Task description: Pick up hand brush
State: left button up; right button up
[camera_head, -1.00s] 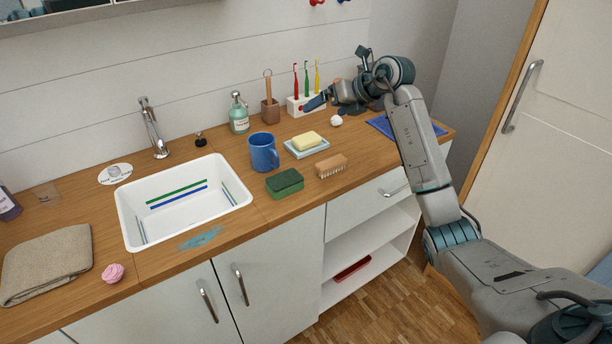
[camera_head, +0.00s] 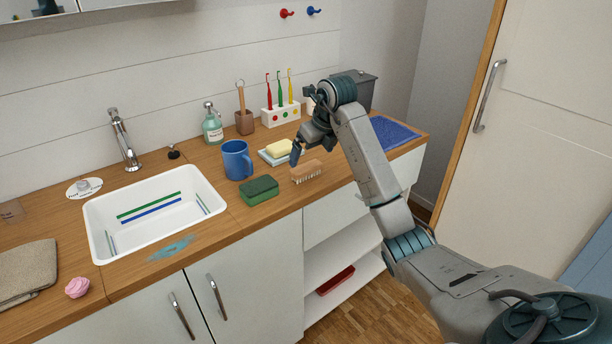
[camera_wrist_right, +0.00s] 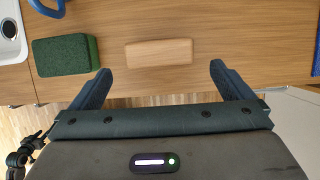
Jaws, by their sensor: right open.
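The hand brush (camera_head: 307,171) has a light wooden back and pale bristles. It lies bristles down near the counter's front edge, right of the green sponge (camera_head: 259,190). In the right wrist view the brush (camera_wrist_right: 159,54) shows its bare wooden back, ahead of and between the open fingers. My right gripper (camera_head: 296,150) hangs above and just behind the brush in the head view, pointing down. In the wrist view the gripper (camera_wrist_right: 160,85) is open and empty, with a gap to the brush. My left gripper is not in view.
A soap dish with yellow soap (camera_head: 279,148) sits close behind the brush. A blue mug (camera_head: 236,160) stands to the left, beyond the sponge. A toothbrush holder (camera_head: 280,115) stands at the back. A blue cloth (camera_head: 394,133) lies at the right end of the counter.

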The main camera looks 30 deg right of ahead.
aim_at(306, 166)
jog(key=shift+x, duration=0.9)
jog(key=shift+p+x, duration=0.55)
jog(key=shift+x, duration=2.1)
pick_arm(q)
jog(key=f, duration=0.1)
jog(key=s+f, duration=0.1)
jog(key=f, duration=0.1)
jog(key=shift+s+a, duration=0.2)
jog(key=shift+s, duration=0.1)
pick_arm(e)
jog(key=shift+a, duration=0.1)
jog(key=c, duration=0.8)
